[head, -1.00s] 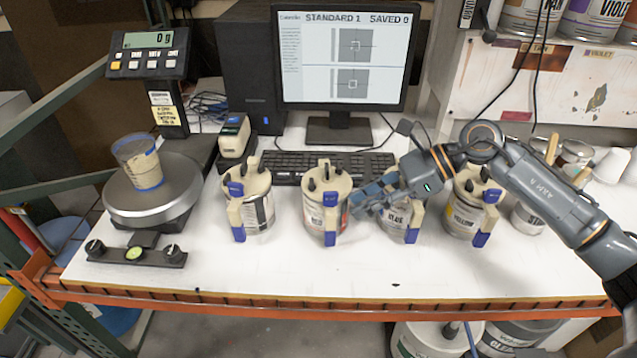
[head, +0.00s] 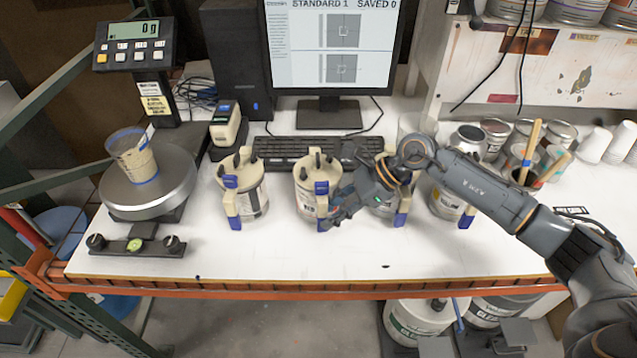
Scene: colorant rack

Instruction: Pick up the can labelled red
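The can labelled red (head: 306,181) stands upright on the white bench, second from left in a row of cans. It is cream-lidded with a blue-tipped handle, and its small label seems to read RED. My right gripper (head: 337,213) is beside its right front, with the fingers close to the handle. I cannot tell whether they touch it or how far they are open. The can stands on the bench. My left gripper is not in view.
A similar can (head: 243,192) stands to the left. The blue can (head: 385,205) is partly hidden behind my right wrist; the yellow can (head: 447,203) is further right. A scale (head: 150,195) holds a cup. A keyboard (head: 290,152) lies behind. The front bench strip is clear.

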